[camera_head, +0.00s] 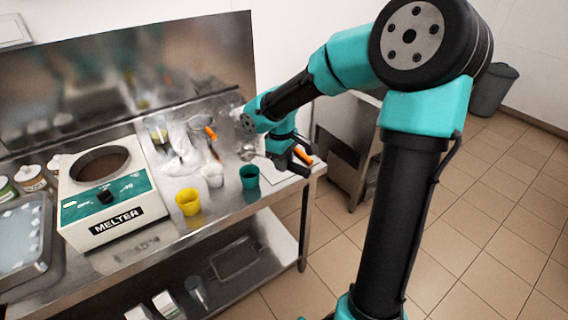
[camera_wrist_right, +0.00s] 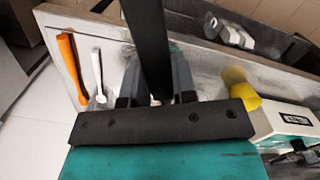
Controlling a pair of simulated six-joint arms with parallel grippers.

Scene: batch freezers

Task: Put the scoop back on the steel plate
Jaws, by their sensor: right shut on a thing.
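My right gripper (camera_head: 290,158) is over the right end of the steel counter. In the right wrist view, its fingers (camera_wrist_right: 158,90) are closed around a long black handle, which I take to be the scoop's (camera_wrist_right: 147,35). A shiny round metal bowl (camera_head: 247,153) shows just left of the gripper in the head view. A pale flat plate (camera_head: 268,182) lies under the gripper at the counter's right end; the arm partly hides it. I cannot tell whether the scoop touches it. My left gripper is not in view.
An orange-handled spatula (camera_head: 302,156) lies by the gripper, with a pale spoon (camera_wrist_right: 97,75) beside it in the wrist view. Teal (camera_head: 249,177), white (camera_head: 213,177) and yellow (camera_head: 188,202) cups stand left of the plate. A melter (camera_head: 105,195) stands further left.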

